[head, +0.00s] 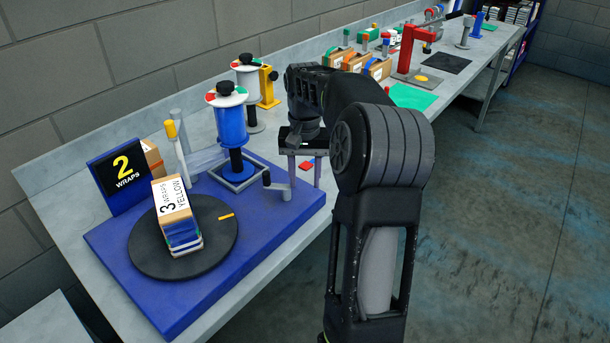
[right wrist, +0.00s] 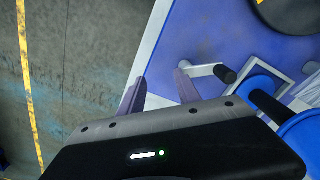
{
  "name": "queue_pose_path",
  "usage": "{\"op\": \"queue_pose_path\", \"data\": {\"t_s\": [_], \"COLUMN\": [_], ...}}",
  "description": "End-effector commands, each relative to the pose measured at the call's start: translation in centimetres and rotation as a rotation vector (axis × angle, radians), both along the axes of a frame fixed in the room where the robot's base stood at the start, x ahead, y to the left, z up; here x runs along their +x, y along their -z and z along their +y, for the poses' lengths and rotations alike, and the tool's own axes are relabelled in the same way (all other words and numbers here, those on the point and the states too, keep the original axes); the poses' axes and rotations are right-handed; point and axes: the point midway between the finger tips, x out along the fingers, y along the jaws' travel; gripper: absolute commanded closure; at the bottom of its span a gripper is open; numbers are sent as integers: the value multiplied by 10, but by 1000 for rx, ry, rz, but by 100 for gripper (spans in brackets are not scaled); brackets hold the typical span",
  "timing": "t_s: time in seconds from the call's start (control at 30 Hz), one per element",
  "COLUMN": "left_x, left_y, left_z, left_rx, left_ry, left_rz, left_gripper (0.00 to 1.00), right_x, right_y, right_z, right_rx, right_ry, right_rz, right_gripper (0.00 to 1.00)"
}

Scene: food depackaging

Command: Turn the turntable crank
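The turntable (head: 145,245) is a black disc on a blue base (head: 262,240), with a small yellow mark near its rim. The crank (head: 278,187) is a grey arm with a dark knob at the base's right side. It also shows in the right wrist view (right wrist: 225,73), beside the fingers. My right gripper (head: 304,168) points down above and just behind the crank. Its purple fingers (right wrist: 159,88) are apart with nothing between them. I see no contact with the crank. My left gripper is out of view.
A blue film roll (head: 231,126) on a stand rises behind the crank. A "2 wraps" sign (head: 120,176) stands behind the turntable. Other stations, including a red press (head: 408,55) and a green mat (head: 411,97), line the bench further back. The floor to the right is clear.

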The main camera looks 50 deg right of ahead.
Motion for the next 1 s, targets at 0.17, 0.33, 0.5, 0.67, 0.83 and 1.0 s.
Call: {"op": "queue_pose_path", "data": {"t_s": [0.17, 0.33, 0.5, 0.67, 0.83, 1.0], "left_x": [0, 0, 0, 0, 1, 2], "left_y": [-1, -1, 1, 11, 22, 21], "left_z": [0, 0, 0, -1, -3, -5], "left_rx": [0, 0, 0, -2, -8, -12], "left_ry": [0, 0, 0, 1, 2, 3], "left_rz": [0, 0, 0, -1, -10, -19], "left_gripper": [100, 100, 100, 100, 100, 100], "right_x": [1, 2, 2, 15, 40, 60], "right_y": [0, 0, 1, -16, -51, -73], "right_z": [-3, -3, -3, 16, 57, 74], "right_rx": [0, 0, 0, -17, -160, -306], "right_ry": [-65, -71, -70, -130, -209, -143], "right_rz": [0, 0, -1, -65, -156, -233], "right_gripper": [60, 60, 60, 60, 60, 60]}}
